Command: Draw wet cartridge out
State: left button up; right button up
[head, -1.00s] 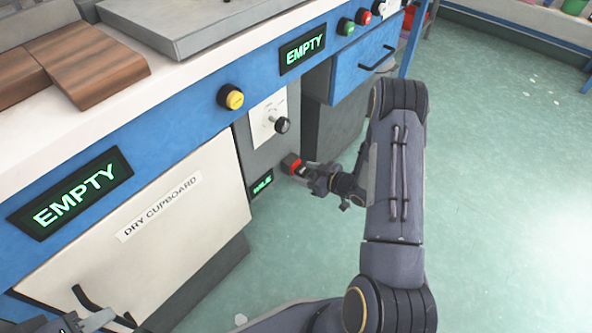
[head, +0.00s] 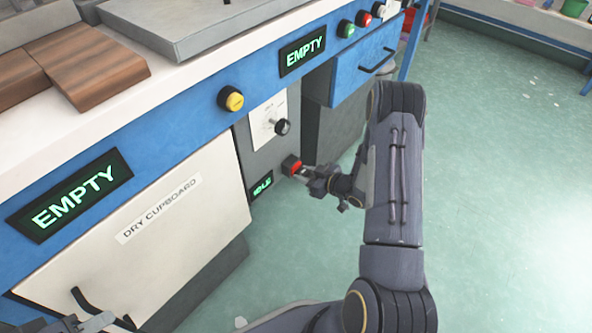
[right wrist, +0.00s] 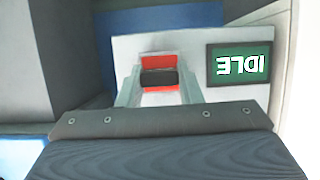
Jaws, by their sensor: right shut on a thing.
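The wet cartridge appears as a red block (head: 291,165) at the grey panel below the dial in the head view. In the right wrist view the red block (right wrist: 160,64) has a dark grip bar across its middle and sits at the panel face. How far it stands out of its slot is unclear. My right gripper (head: 304,172) is shut on it, its two fingers (right wrist: 159,88) on either side of the bar. A small part of what looks like my left gripper (head: 92,322) shows at the bottom left; its jaws are unclear.
A green IDLE display (head: 262,186) sits beside the cartridge. A black knob (head: 282,127) is above it. The dry cupboard door (head: 150,225) is at left with a dark handle (head: 90,305). The blue drawer (head: 365,65) is up right. Open floor (head: 490,200) lies right.

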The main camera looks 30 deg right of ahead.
jog(key=shift+s, duration=0.1)
jog(key=shift+s+d, duration=0.25)
jog(key=shift+s, duration=0.35)
jog(key=shift+s+d, duration=0.3)
jog(key=shift+s, duration=0.3)
jog(key=shift+s+d, duration=0.25)
jog(key=shift+s, duration=0.35)
jog(key=shift+s+d, duration=0.25)
jog(key=shift+s, duration=0.4)
jog(key=shift+s+d, duration=0.25)
jog(key=shift+s, duration=0.35)
jog(key=shift+s+d, duration=0.25)
jog(key=shift+s, duration=0.4)
